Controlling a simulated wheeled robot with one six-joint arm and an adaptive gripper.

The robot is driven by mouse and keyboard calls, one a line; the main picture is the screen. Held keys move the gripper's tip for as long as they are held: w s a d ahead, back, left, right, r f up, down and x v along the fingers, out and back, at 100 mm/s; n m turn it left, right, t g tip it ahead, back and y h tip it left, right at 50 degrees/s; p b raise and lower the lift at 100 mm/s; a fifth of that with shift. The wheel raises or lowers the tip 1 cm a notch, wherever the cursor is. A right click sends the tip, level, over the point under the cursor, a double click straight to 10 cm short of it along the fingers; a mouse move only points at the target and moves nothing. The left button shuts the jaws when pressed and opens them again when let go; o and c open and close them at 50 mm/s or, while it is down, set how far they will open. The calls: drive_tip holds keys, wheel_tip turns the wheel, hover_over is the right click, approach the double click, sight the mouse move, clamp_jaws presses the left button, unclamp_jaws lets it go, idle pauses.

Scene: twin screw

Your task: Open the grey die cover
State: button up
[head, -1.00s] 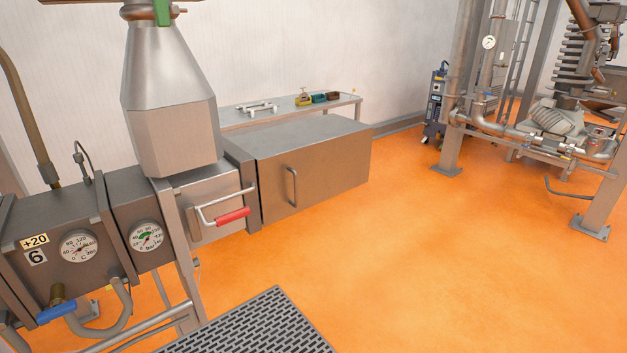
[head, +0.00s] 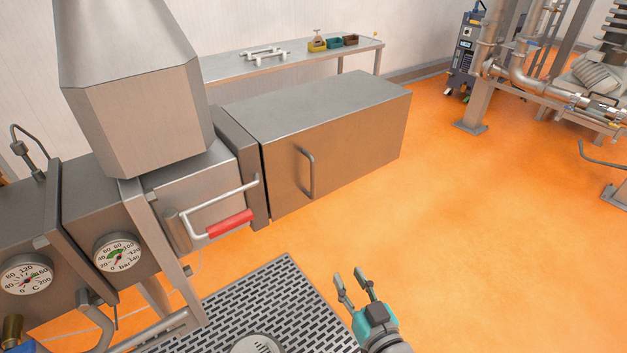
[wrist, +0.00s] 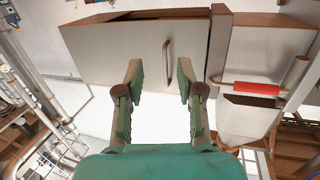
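The grey die cover (head: 350,150) is a large box-shaped metal housing with a vertical bar handle (head: 308,173) on its front face. A narrow dark seam runs along its left edge, beside the end plate (head: 243,170). My gripper (head: 348,279) is in front of and below the cover, over the floor, with its fingers apart and nothing between them. In the wrist view the cover (wrist: 100,55) lies beyond the open fingers. Its handle (wrist: 167,62) shows between the fingertips, apart from them.
A red-gripped lever (head: 229,224) sticks out left of the cover, below a metal hopper (head: 140,90). A perforated step (head: 250,290) lies in front. A bench (head: 290,62) with small bins stands behind.

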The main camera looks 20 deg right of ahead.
drive_tip(key=n+y, duration=0.2)
approach(314, 179)
drive_tip(key=shift+t, duration=0.4)
drive_tip(key=w, duration=0.3)
drive_tip(key=w+a, duration=0.1)
drive_tip(key=w, duration=0.6)
drive_tip(key=shift+w+a+f, duration=0.25)
drive_tip(key=shift+a+f, duration=0.05)
drive_tip(key=shift+c, duration=0.2)
clamp_jaws()
